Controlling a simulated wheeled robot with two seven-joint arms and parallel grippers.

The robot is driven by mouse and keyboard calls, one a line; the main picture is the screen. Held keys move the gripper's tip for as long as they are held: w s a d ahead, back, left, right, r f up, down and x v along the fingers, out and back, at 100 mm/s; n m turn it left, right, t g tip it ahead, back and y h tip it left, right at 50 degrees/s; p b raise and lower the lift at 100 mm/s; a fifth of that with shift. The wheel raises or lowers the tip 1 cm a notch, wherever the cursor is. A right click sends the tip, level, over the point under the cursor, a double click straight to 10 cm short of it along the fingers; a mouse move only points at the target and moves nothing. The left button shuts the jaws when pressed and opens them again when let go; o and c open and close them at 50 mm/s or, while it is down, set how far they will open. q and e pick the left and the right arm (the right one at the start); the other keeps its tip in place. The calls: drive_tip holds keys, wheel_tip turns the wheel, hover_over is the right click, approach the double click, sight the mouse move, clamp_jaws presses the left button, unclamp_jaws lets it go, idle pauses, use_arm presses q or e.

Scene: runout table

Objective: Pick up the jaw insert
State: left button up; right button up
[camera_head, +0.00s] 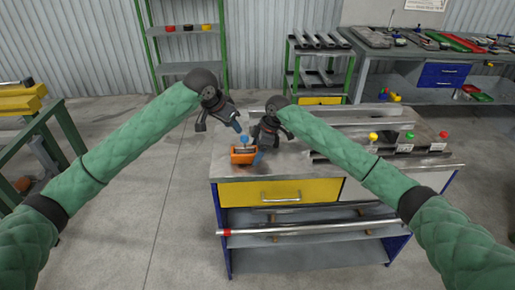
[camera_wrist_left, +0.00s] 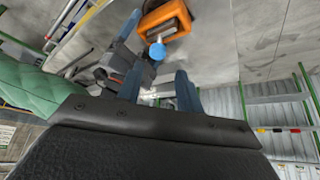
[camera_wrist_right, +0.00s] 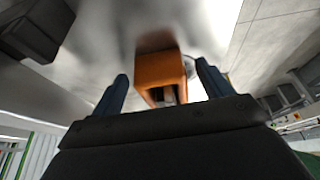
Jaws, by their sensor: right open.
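An orange block-like holder (camera_head: 243,156) sits at the table's left front corner. A blue ball knob (camera_head: 244,140) stands above it, over a small grey part; I cannot tell for certain which piece is the jaw insert. In the left wrist view the knob (camera_wrist_left: 157,51) shows beyond and between the fingers, beside the orange holder (camera_wrist_left: 166,18). My left gripper (camera_head: 238,127) is open and empty, just above and behind the knob. My right gripper (camera_head: 257,155) is open close to the holder's right side. In the right wrist view the holder (camera_wrist_right: 160,70) shows between its fingers.
The grey worktable (camera_head: 290,165) has a yellow drawer (camera_head: 275,193) below. Red (camera_head: 443,135), green (camera_head: 410,135) and yellow (camera_head: 373,136) knobs stand to the right, near grey rails. A green frame bench stands at the left. The floor between is clear.

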drive_tip(key=c, duration=1.1)
use_arm(q)
drive_tip(key=o, duration=0.4)
drive_tip(key=shift+d+r, duration=0.1)
drive_tip(key=shift+c, duration=0.2)
drive_tip(key=m+g, duration=0.4)
drive_tip(key=m, duration=0.3)
hover_over(247, 147)
drive_tip(key=a, duration=0.2)
drive_tip(key=f, duration=0.6)
drive_tip(key=shift+s+d+f, duration=0.2)
drive_tip(key=shift+s+d, duration=0.05)
drive_tip(key=shift+s, duration=0.15)
drive_tip(key=shift+w+a+x, duration=0.1)
drive_tip(key=shift+w+x, duration=0.1)
drive_tip(key=shift+x, duration=1.05)
drive_tip(key=shift+w+a+x, duration=0.1)
drive_tip(key=shift+w+x, duration=0.1)
drive_tip(key=shift+x, duration=1.1)
